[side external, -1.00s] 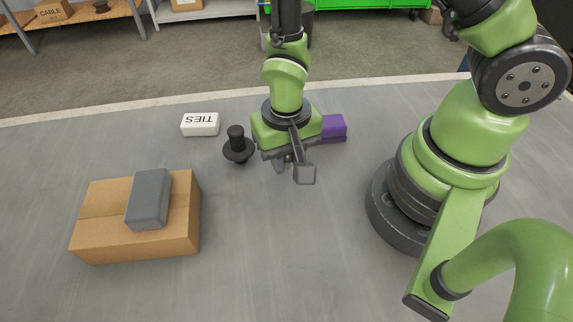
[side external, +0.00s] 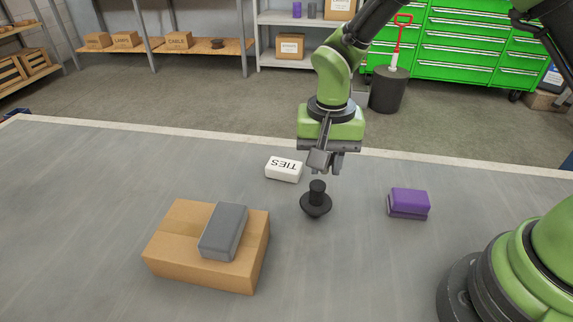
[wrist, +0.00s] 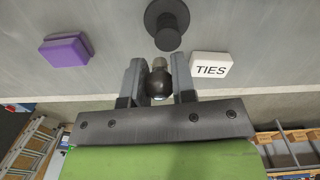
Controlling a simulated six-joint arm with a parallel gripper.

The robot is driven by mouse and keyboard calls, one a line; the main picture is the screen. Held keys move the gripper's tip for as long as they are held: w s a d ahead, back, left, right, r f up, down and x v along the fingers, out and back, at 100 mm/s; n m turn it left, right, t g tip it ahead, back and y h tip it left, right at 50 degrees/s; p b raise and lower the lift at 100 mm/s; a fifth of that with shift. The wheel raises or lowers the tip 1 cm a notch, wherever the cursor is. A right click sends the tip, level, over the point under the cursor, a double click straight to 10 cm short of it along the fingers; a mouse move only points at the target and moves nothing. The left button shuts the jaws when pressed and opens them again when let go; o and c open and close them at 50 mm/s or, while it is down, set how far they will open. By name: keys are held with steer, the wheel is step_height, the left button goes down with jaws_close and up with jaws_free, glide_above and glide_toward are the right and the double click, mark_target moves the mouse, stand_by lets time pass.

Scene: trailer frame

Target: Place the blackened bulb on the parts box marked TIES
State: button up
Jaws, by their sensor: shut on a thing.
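My gripper (side external: 325,168) is shut on the blackened bulb (wrist: 157,82). In the wrist view the bulb sits between the two fingers, a dark round glass with a paler, greyish base. In the side view I cannot make the bulb out; the gripper hides it. The parts box marked TIES (side external: 284,168) is a small white block on the grey table, to the left of my gripper. It also shows in the wrist view (wrist: 211,66), just right of the fingers, apart from the bulb.
A black flanged piece with a knob (side external: 316,200) stands just in front of my gripper. A purple block (side external: 409,203) lies to the right. A cardboard box (side external: 180,248) with a grey block (side external: 223,231) on top is at front left. Bare table lies between them.

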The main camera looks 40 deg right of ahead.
mark_target(298, 166)
steer(key=w+d+r+m, duration=0.1)
steer(key=w+m, duration=0.1)
steer(key=w, duration=0.3)
steer(key=w+d+r+m, duration=0.1)
steer(key=w+d+r, duration=0.1)
steer(key=w, duration=0.4)
steer(key=f, duration=1)
steer(key=shift+a, duration=0.2)
steer(key=shift+s+f, duration=0.1)
steer(key=o, duration=0.7)
steer(key=shift+f, duration=0.1)
steer(key=shift+o, duration=0.2)
